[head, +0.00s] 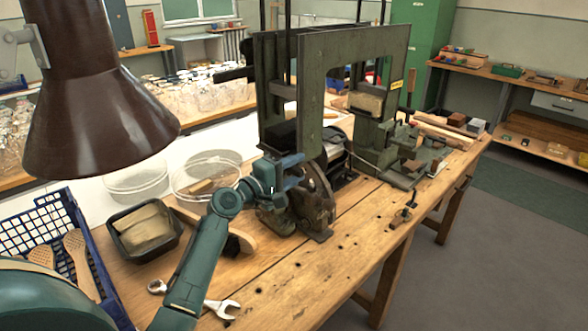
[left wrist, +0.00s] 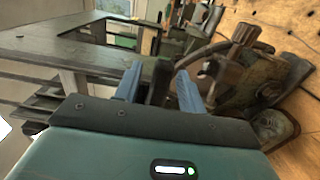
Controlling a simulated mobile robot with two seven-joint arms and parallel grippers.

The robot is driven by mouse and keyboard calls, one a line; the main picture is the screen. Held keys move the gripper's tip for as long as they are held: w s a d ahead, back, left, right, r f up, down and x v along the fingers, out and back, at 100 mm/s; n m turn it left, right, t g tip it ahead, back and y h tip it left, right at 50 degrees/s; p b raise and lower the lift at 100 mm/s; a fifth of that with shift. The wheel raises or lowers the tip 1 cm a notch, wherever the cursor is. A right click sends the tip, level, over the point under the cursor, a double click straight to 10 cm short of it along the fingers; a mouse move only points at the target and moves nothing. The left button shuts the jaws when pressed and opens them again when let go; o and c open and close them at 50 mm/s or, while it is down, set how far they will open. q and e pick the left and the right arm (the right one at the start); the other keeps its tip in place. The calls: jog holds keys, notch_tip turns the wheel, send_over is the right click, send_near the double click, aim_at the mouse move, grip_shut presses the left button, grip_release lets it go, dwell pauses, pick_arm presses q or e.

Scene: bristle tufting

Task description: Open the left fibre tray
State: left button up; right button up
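A green-grey tufting machine (head: 312,88) with an upright frame stands on the bench. A dark box-like part (head: 284,134), which may be the left fibre tray, sits low in its left side; I cannot tell how far it is pulled out. My left gripper (head: 296,171) is just in front of this side. In the left wrist view its two blue fingers (left wrist: 160,88) are apart, with a dark upright piece (left wrist: 158,80) between them. I cannot tell whether they touch it. Pale fibre shows in a holder (head: 366,102) at the machine's right. My right gripper is not in view.
A black tub with a fibre block (head: 146,231) and a blue crate (head: 93,246) stand at the left. A wrench (head: 222,308) lies near the front. A brown lamp shade (head: 95,105) hangs at upper left.

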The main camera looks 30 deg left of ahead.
pick_arm(q)
grip_shut()
dwell(0.4)
